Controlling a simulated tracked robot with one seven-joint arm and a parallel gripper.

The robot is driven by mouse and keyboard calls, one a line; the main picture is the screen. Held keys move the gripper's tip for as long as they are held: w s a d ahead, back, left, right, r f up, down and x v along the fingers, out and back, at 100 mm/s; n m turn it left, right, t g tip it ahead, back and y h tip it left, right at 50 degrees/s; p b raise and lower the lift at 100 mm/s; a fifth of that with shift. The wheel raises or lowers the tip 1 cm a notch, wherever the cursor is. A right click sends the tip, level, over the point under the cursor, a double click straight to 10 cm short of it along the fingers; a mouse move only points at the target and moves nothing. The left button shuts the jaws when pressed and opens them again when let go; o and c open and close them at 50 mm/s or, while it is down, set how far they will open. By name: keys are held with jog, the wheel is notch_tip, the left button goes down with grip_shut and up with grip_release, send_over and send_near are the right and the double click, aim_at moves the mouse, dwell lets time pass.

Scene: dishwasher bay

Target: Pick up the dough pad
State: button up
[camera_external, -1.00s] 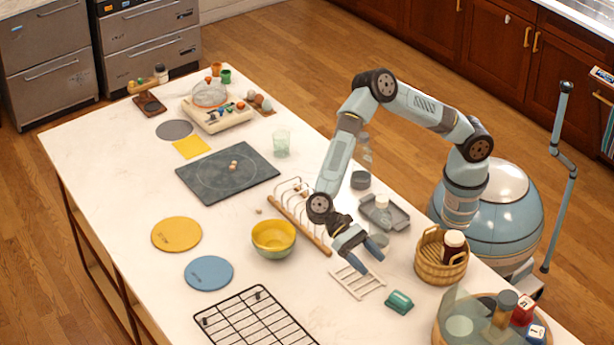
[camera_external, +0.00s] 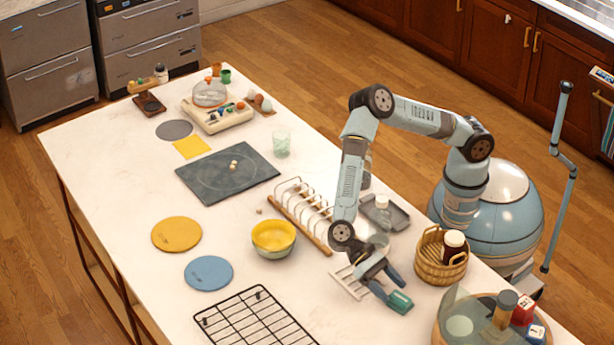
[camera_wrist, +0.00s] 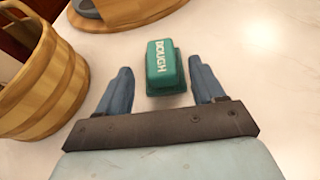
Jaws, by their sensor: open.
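The dough pad is a small teal block (camera_external: 400,302) on the white counter near its right edge. In the wrist view the teal pad (camera_wrist: 164,68) shows the word DOUGH on its side. My gripper (camera_external: 380,288) is open, with its fingers just at the pad in the external view. In the wrist view my gripper's two blue fingers (camera_wrist: 163,82) stand apart, one on each side of the pad's near end, with gaps between them and the pad. Whether the fingers touch the counter cannot be told.
A wooden basket (camera_wrist: 45,88) stands close to the left finger in the wrist view; it also shows in the external view (camera_external: 430,262) holding a jar. A round wooden tray (camera_external: 445,325) lies beyond the pad. Right of the pad the counter (camera_wrist: 260,80) is clear.

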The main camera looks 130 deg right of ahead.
aim_at(398, 296)
jog(key=shift+r+x, duration=0.2)
jog(key=shift+x, duration=2.15)
jog(key=shift+w, duration=0.15)
jog(key=c, duration=0.8)
jog(key=shift+o, duration=0.2)
jog(key=shift+r, duration=0.1)
